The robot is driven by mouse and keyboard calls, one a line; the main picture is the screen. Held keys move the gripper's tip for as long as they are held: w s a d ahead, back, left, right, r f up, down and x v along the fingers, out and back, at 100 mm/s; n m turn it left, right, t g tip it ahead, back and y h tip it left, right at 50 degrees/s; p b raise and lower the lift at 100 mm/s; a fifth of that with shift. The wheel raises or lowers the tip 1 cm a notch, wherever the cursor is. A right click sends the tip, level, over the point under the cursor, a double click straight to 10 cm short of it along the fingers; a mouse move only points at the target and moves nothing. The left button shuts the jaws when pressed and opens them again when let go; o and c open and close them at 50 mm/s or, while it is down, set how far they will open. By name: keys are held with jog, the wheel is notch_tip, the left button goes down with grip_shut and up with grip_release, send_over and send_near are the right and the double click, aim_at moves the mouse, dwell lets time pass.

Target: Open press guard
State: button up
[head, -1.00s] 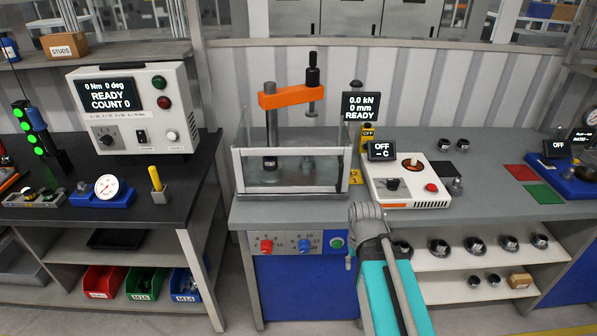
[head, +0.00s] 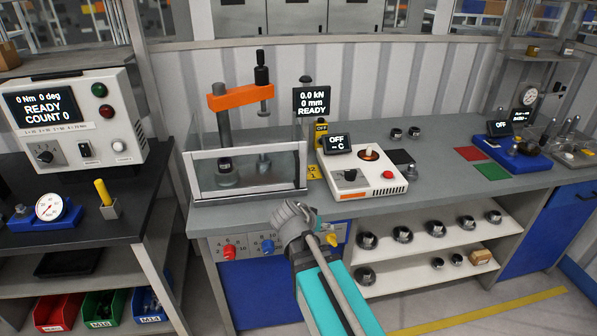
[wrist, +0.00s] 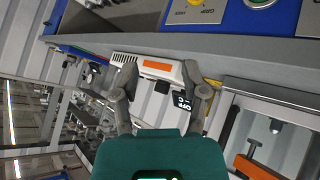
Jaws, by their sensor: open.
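The press guard (head: 249,191) is a clear panel in a light frame around the front of the press and appears closed. The press has an orange arm (head: 240,97) on a dark column behind and above the panel. My gripper (head: 297,216) is in front of the bench, right of and lower than the guard, and does not touch it. In the wrist view my gripper (wrist: 160,78) has its two fingers spread with nothing held between them. The guard frame (wrist: 272,91) shows at the right in that view, and part of the orange arm (wrist: 252,168) at the lower right.
A heater box with a red button (head: 365,177) stands right of the press. A press display (head: 311,102) reads 0.0 kN, READY. Red and blue knobs (head: 248,247) sit on the bench front. A black bench with a torque unit (head: 75,125) is at left. Shelves with round parts (head: 430,245) are below right.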

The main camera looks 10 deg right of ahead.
jog(key=w+a+r+m+t+h+b, duration=0.2)
jog(key=w+a+r+t, duration=0.2)
jog(key=w+t, duration=0.1)
jog(key=t+b, duration=0.2)
jog(key=t, duration=0.3)
send_near(296, 167)
jog(key=v, duration=0.3)
jog(key=shift+a+n, duration=0.15)
jog(key=shift+n, duration=0.15)
jog(key=shift+w, duration=0.2)
jog(key=x, duration=1.3)
jog(key=shift+w+d, duration=0.1)
jog(key=shift+d, duration=0.35)
grip_shut()
